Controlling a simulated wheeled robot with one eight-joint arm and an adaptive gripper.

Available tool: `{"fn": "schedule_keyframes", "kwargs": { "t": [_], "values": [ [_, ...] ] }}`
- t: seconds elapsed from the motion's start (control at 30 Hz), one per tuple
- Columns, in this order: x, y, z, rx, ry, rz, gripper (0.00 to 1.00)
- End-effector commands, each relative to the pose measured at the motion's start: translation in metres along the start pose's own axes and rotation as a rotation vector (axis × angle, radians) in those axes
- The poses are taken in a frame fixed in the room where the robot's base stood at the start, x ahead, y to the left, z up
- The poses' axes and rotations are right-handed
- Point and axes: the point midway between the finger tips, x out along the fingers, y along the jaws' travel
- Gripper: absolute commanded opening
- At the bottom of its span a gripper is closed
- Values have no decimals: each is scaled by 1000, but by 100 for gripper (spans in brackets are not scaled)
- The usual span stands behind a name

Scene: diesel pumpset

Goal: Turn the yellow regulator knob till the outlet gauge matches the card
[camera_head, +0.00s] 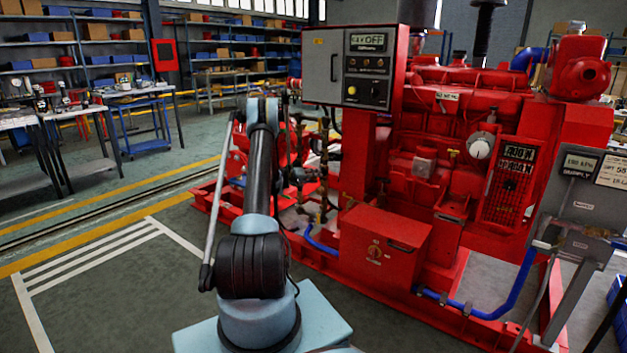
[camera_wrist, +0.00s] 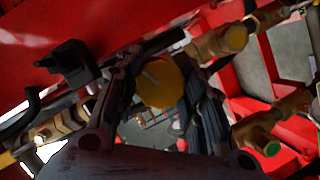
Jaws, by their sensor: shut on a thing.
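The yellow regulator knob (camera_wrist: 158,84) is in the middle of the wrist view, its round face towards the camera with a pale line on it. My gripper (camera_wrist: 163,92) has a dark finger on each side of the knob and is shut on it. In the head view my arm blocks part of the pipework, and I cannot make out the knob or the fingers there. A white card (camera_head: 612,171) with printed text sits at the right edge, only partly in frame. I cannot identify the outlet gauge or read its value.
Brass fittings (camera_wrist: 226,40) and another with a green end (camera_wrist: 262,142) are close to the right of my gripper. A dark bracket (camera_wrist: 70,63) is at upper left. A grey control box (camera_head: 362,68) stands above the pipework. The floor at left (camera_head: 95,310) is clear.

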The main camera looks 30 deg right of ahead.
Motion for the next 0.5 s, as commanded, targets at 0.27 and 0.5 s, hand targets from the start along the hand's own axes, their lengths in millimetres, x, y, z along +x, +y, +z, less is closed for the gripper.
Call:
{"fn": "schedule_keyframes", "kwargs": {
  "t": [0.27, 0.5],
  "values": [
    [-1, -3, -4, -118, 9, 44, 13],
    [-1, -3, -5, -157, 11, 60, 13]
  ]
}}
